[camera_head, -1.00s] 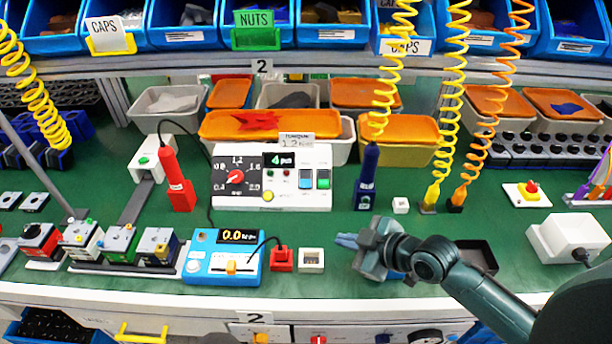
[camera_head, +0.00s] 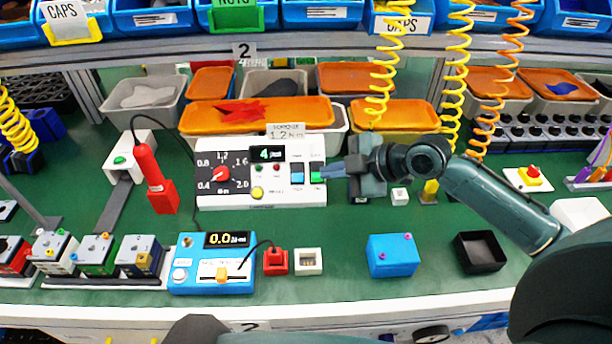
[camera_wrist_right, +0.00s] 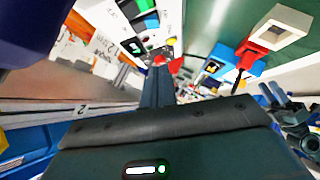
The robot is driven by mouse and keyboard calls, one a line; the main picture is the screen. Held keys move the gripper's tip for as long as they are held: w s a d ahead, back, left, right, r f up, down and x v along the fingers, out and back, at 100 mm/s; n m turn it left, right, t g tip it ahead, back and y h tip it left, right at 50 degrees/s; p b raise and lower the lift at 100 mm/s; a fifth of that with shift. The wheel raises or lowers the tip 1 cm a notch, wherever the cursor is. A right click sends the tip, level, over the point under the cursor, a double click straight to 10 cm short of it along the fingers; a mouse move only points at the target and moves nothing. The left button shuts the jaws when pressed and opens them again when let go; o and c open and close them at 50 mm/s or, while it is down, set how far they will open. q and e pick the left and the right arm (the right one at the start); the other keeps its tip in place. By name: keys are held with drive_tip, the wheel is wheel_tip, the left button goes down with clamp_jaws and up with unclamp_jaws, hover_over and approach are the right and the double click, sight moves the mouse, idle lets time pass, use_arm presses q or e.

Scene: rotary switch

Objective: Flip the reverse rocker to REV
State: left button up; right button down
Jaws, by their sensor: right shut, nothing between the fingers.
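The white control box (camera_head: 238,190) stands mid-table with a red dial, a small green display, a yellow button and two rockers at its right end. One is a blue rocker (camera_head: 297,174), the other a green rocker (camera_head: 316,178) at the edge. Their labels are too small to read, so I cannot tell which is reverse. My right gripper (camera_head: 326,173) is shut and empty, its fingertips at the green rocker's right side; contact is unclear. In the right wrist view its fingers (camera_wrist_right: 159,88) point toward the box. My left gripper is out of view.
A red driver (camera_head: 160,185) stands left of the box, and orange-lidded bins (camera_head: 255,113) stand behind it. A blue meter (camera_head: 212,265) is in front. A blue block (camera_head: 393,256) and a black tray (camera_head: 480,252) lie front right. Coiled hoses hang above.

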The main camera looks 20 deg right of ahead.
sight(294, 180)
use_arm(q)
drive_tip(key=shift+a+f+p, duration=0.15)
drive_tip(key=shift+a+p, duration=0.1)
drive_tip(key=shift+p, duration=0.05)
use_arm(e)
drive_tip(key=x, duration=0.3)
drive_tip(key=d+x, duration=0.1)
drive_tip(key=x, duration=0.2)
drive_tip(key=f+x, duration=0.1)
drive_tip(key=x, duration=0.2)
drive_tip(key=shift+w+d+f, duration=0.1)
drive_tip(key=shift+w+d, duration=0.15)
drive_tip(key=shift+w+d+f, duration=0.1)
drive_tip(key=shift+w+f, duration=0.25)
drive_tip(key=shift+f, duration=0.15)
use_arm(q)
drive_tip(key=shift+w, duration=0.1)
use_arm(e)
drive_tip(key=shift+f, duration=0.1)
